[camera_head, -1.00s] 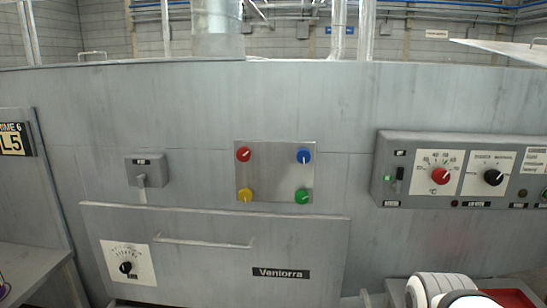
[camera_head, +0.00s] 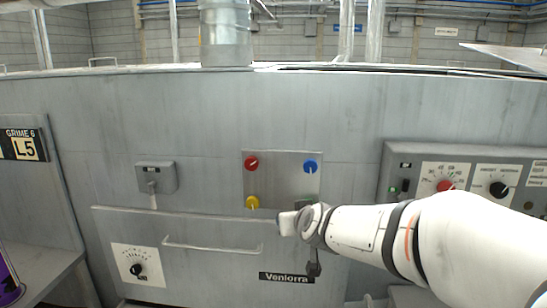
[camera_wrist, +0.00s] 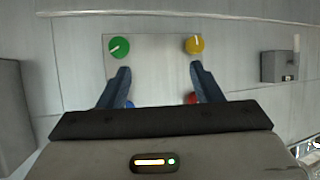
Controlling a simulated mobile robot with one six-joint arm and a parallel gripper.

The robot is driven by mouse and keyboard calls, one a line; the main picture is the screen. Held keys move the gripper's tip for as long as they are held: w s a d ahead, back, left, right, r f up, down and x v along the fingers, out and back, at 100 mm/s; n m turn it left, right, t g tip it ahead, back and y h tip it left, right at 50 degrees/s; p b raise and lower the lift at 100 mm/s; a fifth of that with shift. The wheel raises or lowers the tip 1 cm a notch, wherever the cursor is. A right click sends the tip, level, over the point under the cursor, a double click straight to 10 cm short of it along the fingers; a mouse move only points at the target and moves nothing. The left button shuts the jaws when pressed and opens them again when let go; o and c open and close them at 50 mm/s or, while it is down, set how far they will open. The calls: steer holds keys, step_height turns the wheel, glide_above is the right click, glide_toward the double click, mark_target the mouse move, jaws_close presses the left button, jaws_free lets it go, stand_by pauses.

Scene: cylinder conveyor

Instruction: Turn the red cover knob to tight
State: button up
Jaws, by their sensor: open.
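The red cover knob (camera_head: 251,163) is at the upper left of a square metal panel (camera_head: 283,175) on the grey machine front; its white pointer mark slants toward the upper right. In the wrist view, which shows the panel upside down, the red knob (camera_wrist: 190,98) is low and partly hidden behind the right finger. My gripper (camera_wrist: 161,68) is open, with its two dark fingers spread in front of the panel and nothing visible between them. In the head view my arm reaches in from the right, its end just below the panel's lower right; the fingertips cannot be made out there.
The blue knob (camera_head: 310,167), yellow knob (camera_head: 252,202) and green knob (camera_wrist: 120,46) share the panel. A drawer-like front with a bar handle (camera_head: 212,247) lies below. A switch box (camera_head: 157,177) is at left, and a control box (camera_head: 404,160) at right.

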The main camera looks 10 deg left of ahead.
steer(key=w+a+r+t+p, duration=0.25)
steer(key=w+a+r, duration=0.25)
steer(key=a, duration=0.3)
steer(key=m+t+h, duration=0.1)
steer(key=t+h, duration=0.2)
steer(key=t, duration=0.1)
glide_toward(251, 164)
steer(key=w, duration=0.4)
steer(key=w+p, duration=0.1)
steer(key=w, duration=0.2)
steer(key=w+p, duration=0.1)
steer(key=w, duration=0.1)
steer(key=shift+w+a, duration=0.2)
steer(key=shift+a, duration=0.2)
steer(key=shift+r, duration=0.1)
steer(key=shift+c, duration=0.3)
steer(key=c, duration=0.9)
